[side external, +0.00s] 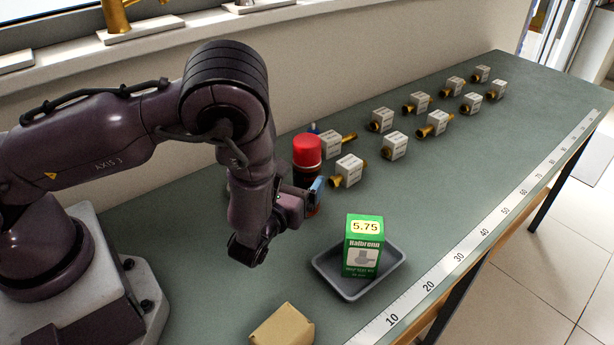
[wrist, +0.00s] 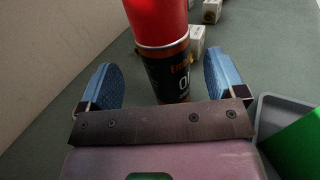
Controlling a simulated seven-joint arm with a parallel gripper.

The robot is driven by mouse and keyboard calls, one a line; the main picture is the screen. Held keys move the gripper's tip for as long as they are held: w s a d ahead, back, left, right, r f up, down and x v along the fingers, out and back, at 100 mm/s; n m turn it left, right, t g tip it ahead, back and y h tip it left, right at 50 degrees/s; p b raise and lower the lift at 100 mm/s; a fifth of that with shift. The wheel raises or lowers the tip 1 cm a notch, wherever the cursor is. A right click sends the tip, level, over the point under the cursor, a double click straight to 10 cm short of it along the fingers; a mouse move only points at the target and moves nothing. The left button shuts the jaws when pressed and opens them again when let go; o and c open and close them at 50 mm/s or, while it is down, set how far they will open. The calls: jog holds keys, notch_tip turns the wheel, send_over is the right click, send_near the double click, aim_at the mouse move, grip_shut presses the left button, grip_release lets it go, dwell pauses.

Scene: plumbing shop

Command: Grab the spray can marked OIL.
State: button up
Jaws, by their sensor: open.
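A spray can with a red cap (side external: 307,150) and dark body stands upright beside my gripper. In the wrist view its dark body (wrist: 170,78) shows orange lettering and part of a pale word starting with "O"; the rest of the label is out of sight. My gripper (wrist: 163,78) is open, with one blue padded finger to each side of the can in the picture. Gaps show between the can and both fingers. In the side view a blue finger of my gripper (side external: 316,188) covers part of the can's lower body.
A green box marked 5.75 (side external: 363,248) stands in a grey tray (side external: 337,280) right of my gripper. A tan block (side external: 283,328) lies at the front. A ruler strip (side external: 450,262) runs along the table edge.

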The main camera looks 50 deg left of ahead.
aim_at(302, 178)
jog(key=x, duration=0.5)
jog(key=shift+w+d+f, duration=0.15)
jog(key=shift+w+f, duration=0.05)
jog(key=shift+f, duration=0.2)
jog(key=shift+c, duration=0.4)
jog(key=c, duration=1.1)
